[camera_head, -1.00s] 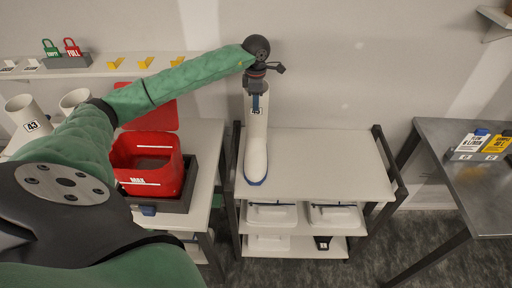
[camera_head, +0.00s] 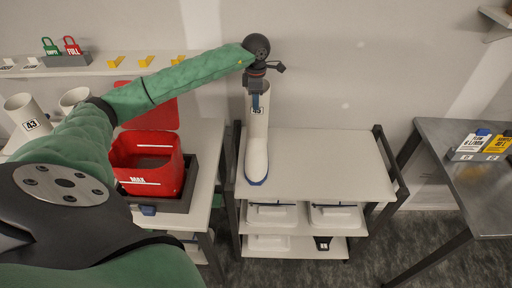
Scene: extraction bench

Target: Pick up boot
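A tall white boot (camera_head: 257,140) with a blue sole and a tag reading 45 stands upright at the left end of the white rack top (camera_head: 320,165). My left gripper (camera_head: 257,95) is at the top of the boot shaft, pointing down, its fingers at the upper rim. The fingers are small here and partly merge with the rim, so I cannot tell whether they are closed on it. Another white boot tagged 43 (camera_head: 28,118) and a further white boot shaft (camera_head: 74,99) are at the far left, partly behind my arm. My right gripper is not in view.
A red bin (camera_head: 150,165) marked MAX sits in a grey tray on the left table. White trays (camera_head: 272,214) lie on the rack's lower shelf. The rack top right of the boot is clear.

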